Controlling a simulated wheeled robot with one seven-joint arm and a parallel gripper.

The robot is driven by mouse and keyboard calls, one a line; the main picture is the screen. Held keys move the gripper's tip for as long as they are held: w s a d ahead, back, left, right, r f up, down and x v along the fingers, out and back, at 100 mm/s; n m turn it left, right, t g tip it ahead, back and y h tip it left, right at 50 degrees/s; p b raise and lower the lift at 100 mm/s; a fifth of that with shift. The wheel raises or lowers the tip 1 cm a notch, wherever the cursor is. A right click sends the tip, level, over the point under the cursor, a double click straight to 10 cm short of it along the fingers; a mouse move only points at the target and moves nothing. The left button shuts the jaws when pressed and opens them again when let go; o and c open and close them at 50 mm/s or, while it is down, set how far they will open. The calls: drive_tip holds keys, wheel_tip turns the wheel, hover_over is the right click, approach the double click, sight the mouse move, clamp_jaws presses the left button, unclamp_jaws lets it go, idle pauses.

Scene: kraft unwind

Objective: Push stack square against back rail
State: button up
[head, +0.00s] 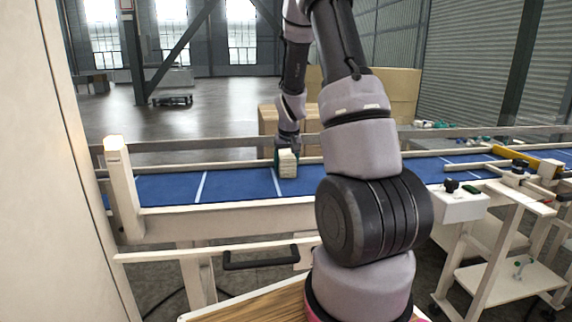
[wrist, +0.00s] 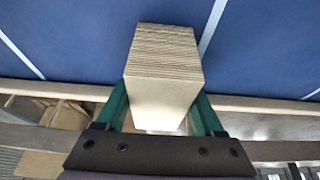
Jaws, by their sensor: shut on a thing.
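The stack (head: 288,164) is a small, pale block of many thin layers on the blue belt. It also shows in the wrist view (wrist: 162,70), between the two green fingers. My gripper (head: 285,150) is shut on the stack, one finger on each side (wrist: 163,112). The back rail (head: 230,165) is a pale beam along the far edge of the belt; in the wrist view it runs across (wrist: 258,104), partly hidden behind the stack and fingers. The stack is close to the rail. I cannot tell whether they touch.
The blue belt (head: 240,186) has white cross lines and is clear to the left of the stack. A pale post (head: 122,190) stands at its left end. A white control box (head: 459,206) sits on the front side at right. Cardboard boxes (head: 268,118) stand behind.

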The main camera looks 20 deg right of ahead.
drive_tip(key=shift+s+f, duration=0.1)
drive_tip(key=shift+s, duration=0.05)
drive_tip(key=o, duration=1.4)
drive_tip(key=v, duration=1.1)
drive_tip(key=shift+a, duration=0.1)
drive_tip(key=s+a+r+t+y, duration=0.1)
drive_tip(key=s+a+r, duration=0.4)
drive_tip(key=s, duration=0.3)
drive_tip(key=s+a+r+t+y, duration=0.1)
drive_tip(key=s+a+r, duration=0.3)
drive_tip(key=s+r, duration=0.2)
drive_tip(key=s+a+r+m+y, duration=0.1)
drive_tip(key=s+a+r, duration=0.4)
drive_tip(key=s, duration=0.5)
drive_tip(key=shift+s+a+r+t, duration=0.15)
drive_tip(key=shift+a+r+t, duration=0.2)
drive_tip(key=shift+r+t, duration=0.1)
